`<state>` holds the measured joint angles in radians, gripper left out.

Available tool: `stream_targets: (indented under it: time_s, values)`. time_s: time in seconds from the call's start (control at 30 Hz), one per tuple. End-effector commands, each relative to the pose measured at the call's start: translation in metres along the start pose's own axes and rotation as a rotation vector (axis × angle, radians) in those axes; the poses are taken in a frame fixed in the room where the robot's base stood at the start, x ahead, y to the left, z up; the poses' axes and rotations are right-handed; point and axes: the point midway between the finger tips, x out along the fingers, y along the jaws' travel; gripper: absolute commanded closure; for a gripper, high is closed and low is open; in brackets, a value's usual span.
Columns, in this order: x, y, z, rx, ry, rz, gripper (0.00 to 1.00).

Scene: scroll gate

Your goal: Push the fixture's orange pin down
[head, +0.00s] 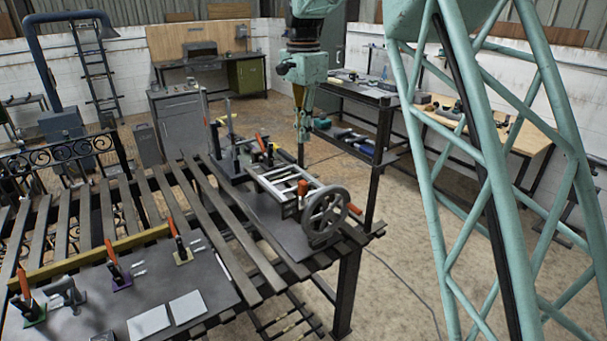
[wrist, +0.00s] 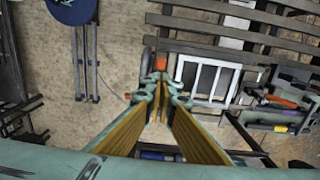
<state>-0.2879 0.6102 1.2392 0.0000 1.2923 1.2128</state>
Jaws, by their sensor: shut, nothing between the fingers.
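The fixture (head: 283,180) stands on the slatted table, with a pale frame and a spoked handwheel (head: 325,214). A short upright orange-red piece (head: 303,187) shows on the frame near the wheel; I cannot tell for sure that it is the pin. Other orange parts are the wheel's grip (head: 354,208) and a clamp handle (head: 270,150). My gripper (head: 302,138) is shut and empty, pointing down, and appears above and behind the fixture, apart from it. In the wrist view the pale frame (wrist: 207,80) lies right of my gripper's tips (wrist: 163,82).
Toggle clamps with orange handles (head: 178,238) stand on a dark plate at the table's front left, beside two pale plates (head: 187,306). A yellow bar (head: 92,255) crosses the slats. A shelf bench (head: 370,95) stands behind. Open floor (head: 400,235) lies right of the table.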

Motion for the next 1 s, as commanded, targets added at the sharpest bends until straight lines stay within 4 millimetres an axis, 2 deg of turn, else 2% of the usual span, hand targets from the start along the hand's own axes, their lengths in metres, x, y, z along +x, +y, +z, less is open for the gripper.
stream_targets:
  time_s: [0.27, 0.47, 1.0]
  values:
    - [0.003, 0.000, 0.000, 0.000, 0.000, 0.000, 1.00]
    - [0.015, 0.000, 0.000, 0.000, 0.000, 0.001, 1.00]
    - [0.082, 0.001, 0.000, 0.000, -0.001, 0.002, 1.00]
